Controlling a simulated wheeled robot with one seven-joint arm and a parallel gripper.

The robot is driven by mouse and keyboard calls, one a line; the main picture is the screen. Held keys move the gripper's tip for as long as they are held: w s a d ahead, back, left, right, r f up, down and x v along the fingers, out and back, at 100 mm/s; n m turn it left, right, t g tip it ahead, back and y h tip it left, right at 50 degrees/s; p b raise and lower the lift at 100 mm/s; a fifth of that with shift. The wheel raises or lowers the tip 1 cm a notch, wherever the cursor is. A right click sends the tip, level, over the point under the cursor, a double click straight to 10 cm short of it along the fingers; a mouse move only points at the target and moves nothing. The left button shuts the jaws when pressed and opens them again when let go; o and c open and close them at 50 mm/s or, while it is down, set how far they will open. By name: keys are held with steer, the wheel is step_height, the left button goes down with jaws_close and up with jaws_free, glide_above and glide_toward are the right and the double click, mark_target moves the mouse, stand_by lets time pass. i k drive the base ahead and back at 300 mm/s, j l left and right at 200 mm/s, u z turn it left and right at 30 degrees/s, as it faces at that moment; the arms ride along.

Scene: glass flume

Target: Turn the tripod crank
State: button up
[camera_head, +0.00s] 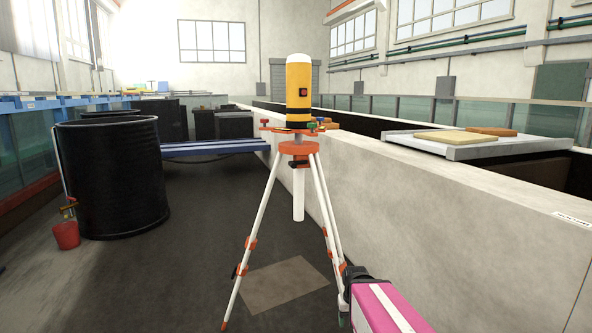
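A tripod (300,149) with white legs and an orange head stands in the middle of the view. A yellow cylinder (298,88) with a white top and black bands sits upright on it. Small red, green and blue knobs surround the base plate, and a white tube hangs below the head. A small dark part (305,163) shows under the orange collar; I cannot tell whether it is the crank. My pink and black arm end, with my gripper (344,303), is low at the right by the tripod's right leg, well below the head. Its fingers are not clear.
A large black tub (110,178) and a red bucket (66,234) stand at the left. A blue bench (215,147) is behind the tripod. A long concrete wall (430,215) runs close along the right. The dark floor left of the tripod is clear.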

mark_target(294, 164)
steer(key=i+j+z, duration=0.1)
steer(key=j, duration=0.2)
steer(key=i+j, duration=0.2)
steer(key=j, duration=0.15)
steer(key=i+j+z, duration=0.15)
steer(key=i+j, duration=0.15)
steer(key=j, duration=0.35)
steer(key=i+j+z, duration=0.15)
steer(key=j, duration=0.2)
